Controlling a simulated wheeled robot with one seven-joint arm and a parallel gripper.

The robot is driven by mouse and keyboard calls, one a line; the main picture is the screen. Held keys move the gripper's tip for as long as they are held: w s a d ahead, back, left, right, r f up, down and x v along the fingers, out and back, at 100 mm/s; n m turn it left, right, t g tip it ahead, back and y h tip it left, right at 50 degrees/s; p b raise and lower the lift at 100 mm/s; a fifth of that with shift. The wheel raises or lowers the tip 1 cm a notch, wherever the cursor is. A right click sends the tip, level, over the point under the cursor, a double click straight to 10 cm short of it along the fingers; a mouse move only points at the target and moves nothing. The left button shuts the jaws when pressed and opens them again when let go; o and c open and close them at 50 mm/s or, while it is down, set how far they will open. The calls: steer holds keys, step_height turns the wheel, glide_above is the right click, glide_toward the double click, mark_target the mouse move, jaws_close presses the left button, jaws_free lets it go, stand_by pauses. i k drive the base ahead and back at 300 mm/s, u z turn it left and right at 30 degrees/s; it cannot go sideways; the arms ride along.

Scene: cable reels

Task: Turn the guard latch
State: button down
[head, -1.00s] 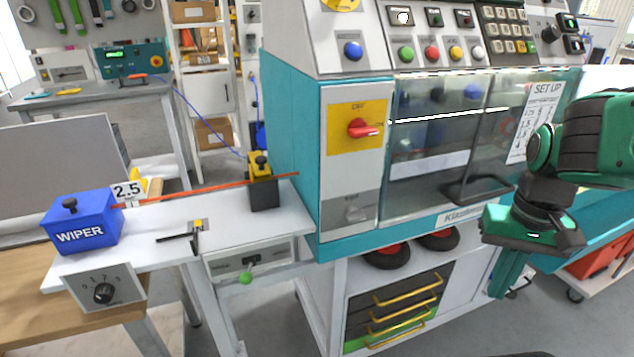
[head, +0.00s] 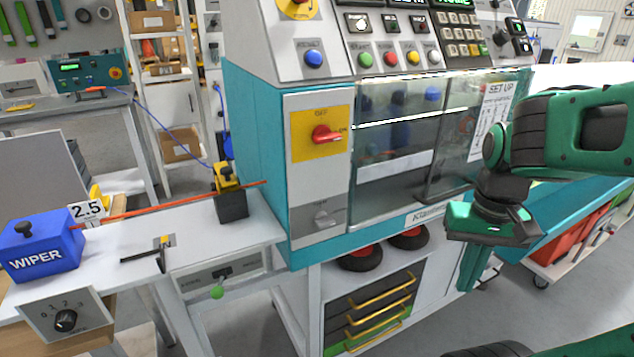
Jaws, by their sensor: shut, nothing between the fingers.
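The guard latch looks to be the small grey turn knob (head: 325,216) on the light front panel of the teal machine, below the red switch. Its lettering is too small to read. The clear guard (head: 395,165) is to its right and looks closed over the machine's front. My gripper (head: 468,288) is at the right, in front of the machine, pointing down. Its fingers are together and empty, well to the right of the knob and lower. It touches neither the knob nor the guard.
A red switch (head: 326,134) on a yellow plate sits above the knob. A dark guard handle (head: 445,192) sticks out near my arm. A side table with a blue wiper box (head: 42,250) and an orange cable (head: 150,210) stands left. Drawers (head: 375,305) are below.

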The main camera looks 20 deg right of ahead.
mark_target(322, 221)
steer(key=u, duration=0.2)
steer(key=k, duration=1.85)
steer(key=z, duration=0.55)
steer(key=i, duration=1)
steer(key=u, duration=0.05)
